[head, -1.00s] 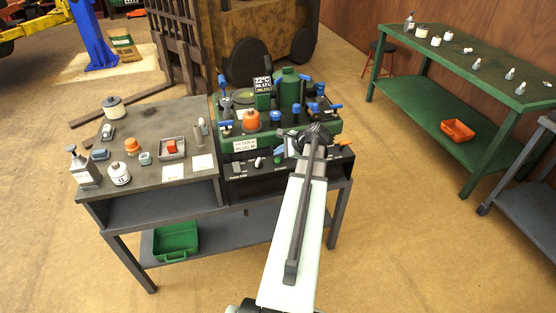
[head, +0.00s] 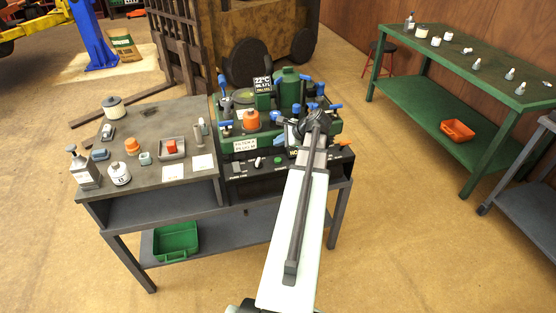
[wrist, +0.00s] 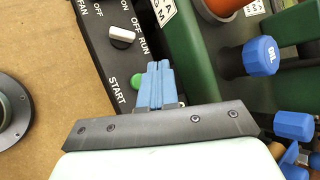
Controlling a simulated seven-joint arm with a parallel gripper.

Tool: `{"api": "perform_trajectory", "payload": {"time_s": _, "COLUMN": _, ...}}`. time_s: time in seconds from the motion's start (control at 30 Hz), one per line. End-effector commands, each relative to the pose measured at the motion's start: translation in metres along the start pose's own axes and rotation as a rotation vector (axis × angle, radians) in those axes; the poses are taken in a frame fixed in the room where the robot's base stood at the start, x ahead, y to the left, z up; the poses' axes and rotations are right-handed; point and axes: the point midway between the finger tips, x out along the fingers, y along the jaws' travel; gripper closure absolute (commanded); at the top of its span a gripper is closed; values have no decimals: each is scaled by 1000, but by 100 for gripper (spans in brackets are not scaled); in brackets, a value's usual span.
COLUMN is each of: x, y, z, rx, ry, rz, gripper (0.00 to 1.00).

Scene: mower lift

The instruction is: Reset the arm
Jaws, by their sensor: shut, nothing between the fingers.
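My gripper (wrist: 157,68) shows in the wrist view as two blue fingers pressed together, with nothing between them. In that view the fingertips lie just right of the green START button (wrist: 137,81) on the black control panel (wrist: 100,45); I cannot tell how high above the panel they are. A silver OFF/RUN knob (wrist: 122,37) is beyond them. In the head view my arm reaches up to the green machine (head: 327,130) on the bench, and my wrist hides part of its panel. The green button also shows there (head: 278,160), left of my arm.
Blue-capped fittings (wrist: 261,57) and an orange cap (head: 251,119) stand on the machine near my gripper. A grey bench (head: 145,175) at left holds bottles and small parts. A green table (head: 480,70) stands at right. Open floor (head: 400,230) lies between.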

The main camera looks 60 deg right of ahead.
Motion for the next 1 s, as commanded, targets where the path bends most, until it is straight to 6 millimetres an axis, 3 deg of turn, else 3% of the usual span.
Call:
{"api": "perform_trajectory", "payload": {"time_s": 0.33, "x": 1, "y": 1, "z": 0, "rx": -1, "ry": -1, "rz": 1, "gripper": 100}}
{"api": "perform_trajectory", "payload": {"time_s": 0.47, "x": 12, "y": 10, "z": 14, "rx": -10, "ry": -27, "rz": 27, "gripper": 100}}
{"api": "perform_trajectory", "payload": {"time_s": 0.57, "x": 32, "y": 30, "z": 40, "rx": -30, "ry": -76, "rz": 79, "gripper": 100}}
{"api": "perform_trajectory", "payload": {"time_s": 0.8, "x": 94, "y": 106, "z": 123, "rx": -114, "ry": -233, "rz": 266, "gripper": 100}}
{"api": "perform_trajectory", "payload": {"time_s": 1.0, "x": 138, "y": 175, "z": 168, "rx": -222, "ry": -302, "rz": 414, "gripper": 100}}
